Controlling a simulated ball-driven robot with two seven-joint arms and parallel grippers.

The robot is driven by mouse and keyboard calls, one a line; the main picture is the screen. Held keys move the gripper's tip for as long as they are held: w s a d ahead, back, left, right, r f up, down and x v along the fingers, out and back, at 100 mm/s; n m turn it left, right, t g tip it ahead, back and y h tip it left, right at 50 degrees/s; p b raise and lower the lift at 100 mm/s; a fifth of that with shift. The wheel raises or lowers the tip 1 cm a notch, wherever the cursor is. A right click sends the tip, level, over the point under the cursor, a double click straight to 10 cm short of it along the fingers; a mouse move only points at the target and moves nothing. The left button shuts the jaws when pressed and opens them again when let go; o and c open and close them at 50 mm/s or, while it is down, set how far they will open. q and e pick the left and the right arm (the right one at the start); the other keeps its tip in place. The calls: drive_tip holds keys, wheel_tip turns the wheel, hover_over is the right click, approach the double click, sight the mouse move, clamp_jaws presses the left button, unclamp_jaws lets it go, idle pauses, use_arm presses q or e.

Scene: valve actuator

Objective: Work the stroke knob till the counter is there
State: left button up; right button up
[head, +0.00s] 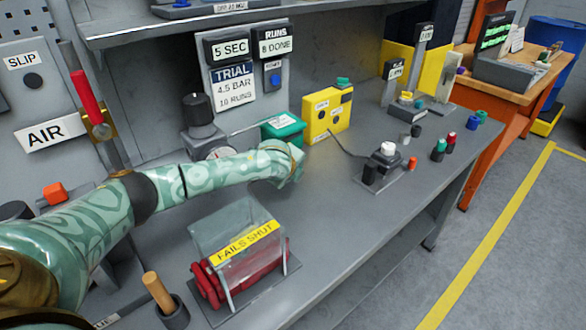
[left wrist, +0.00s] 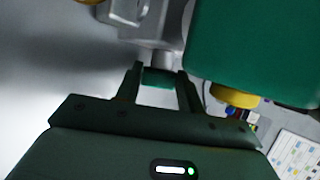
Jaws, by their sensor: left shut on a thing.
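My left arm reaches across the bench in the head view. Its gripper is at the green box (head: 283,128), beside it, and the fingertips are hidden there. In the left wrist view, my left gripper (left wrist: 160,88) is shut on a small green knob (left wrist: 160,77). The knob sits at a short grey stem below a silver body (left wrist: 150,30), next to the large green box (left wrist: 255,45). It carries no readable label. The counter (head: 275,43), under the word RUNS, reads 8 DONE. The trial card (head: 234,86) reads 4.5 BAR, 10 RUNS. My right gripper is not in view.
A clear cover marked FAILS SHUT (head: 248,241) stands over red parts at the front. A yellow box (head: 327,113) stands right of the green box. A small fixture (head: 385,160) and several coloured caps stand further right. Bare bench lies between the cover and the fixture.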

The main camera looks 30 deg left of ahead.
use_arm(q)
drive_tip(key=shift+f, duration=0.1)
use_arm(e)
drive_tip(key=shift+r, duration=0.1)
use_arm(q)
drive_tip(key=o, duration=0.7)
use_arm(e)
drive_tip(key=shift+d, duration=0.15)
